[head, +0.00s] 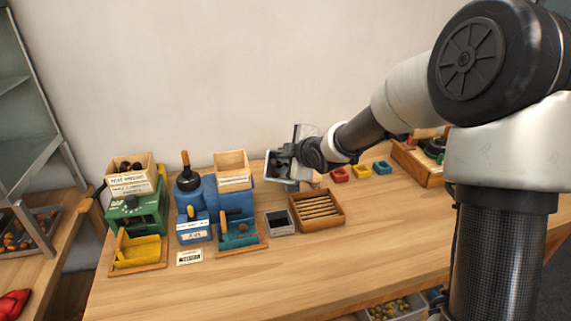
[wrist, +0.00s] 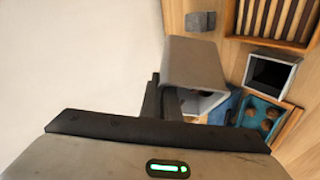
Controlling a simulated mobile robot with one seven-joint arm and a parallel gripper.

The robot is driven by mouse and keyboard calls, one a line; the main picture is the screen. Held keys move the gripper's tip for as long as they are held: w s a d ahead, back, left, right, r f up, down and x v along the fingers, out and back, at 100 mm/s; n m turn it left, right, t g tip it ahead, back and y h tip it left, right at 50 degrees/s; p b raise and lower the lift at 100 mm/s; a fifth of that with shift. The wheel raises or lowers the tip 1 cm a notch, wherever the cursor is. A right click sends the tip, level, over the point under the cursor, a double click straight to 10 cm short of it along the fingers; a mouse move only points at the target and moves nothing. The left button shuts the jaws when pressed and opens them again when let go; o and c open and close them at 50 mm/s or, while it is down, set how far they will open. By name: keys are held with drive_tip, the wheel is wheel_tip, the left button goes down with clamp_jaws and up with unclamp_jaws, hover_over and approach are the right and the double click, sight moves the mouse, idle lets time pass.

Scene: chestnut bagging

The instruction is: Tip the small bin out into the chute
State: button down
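My gripper (head: 290,160) is raised above the back of the bench, shut on a small grey bin (head: 278,166). The bin is tilted, its open side turned toward the left, with dark pieces showing inside. In the wrist view the bin (wrist: 195,68) lies ahead of the gripper (wrist: 155,105), and a little of its dark inside shows. A wooden open-topped hopper (head: 233,182) on the blue machine (head: 236,203) stands just left of the bin, apart from it. I cannot tell whether this is the chute. The gripper's fingertips are mostly hidden.
A grey square container (head: 280,222) and a slatted wooden tray (head: 317,210) stand below the gripper. A teal tray (wrist: 265,116) holds several brown nuts. A green machine (head: 136,212) with a filled hopper is at left. The front of the bench is clear.

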drive_tip(key=shift+s+f+t+b, duration=0.35)
drive_tip(key=shift+t+b, duration=0.25)
drive_tip(key=shift+b, duration=1.85)
drive_tip(key=b, duration=0.3)
drive_tip(key=shift+s+a+n+t, duration=0.1)
drive_tip(key=shift+s+n+t, duration=0.05)
drive_tip(key=shift+n+t, duration=0.2)
drive_tip(key=b, duration=0.3)
drive_tip(key=shift+s+f+t, duration=0.15)
drive_tip(key=shift+s+t, duration=0.05)
drive_tip(key=shift+t, duration=0.15)
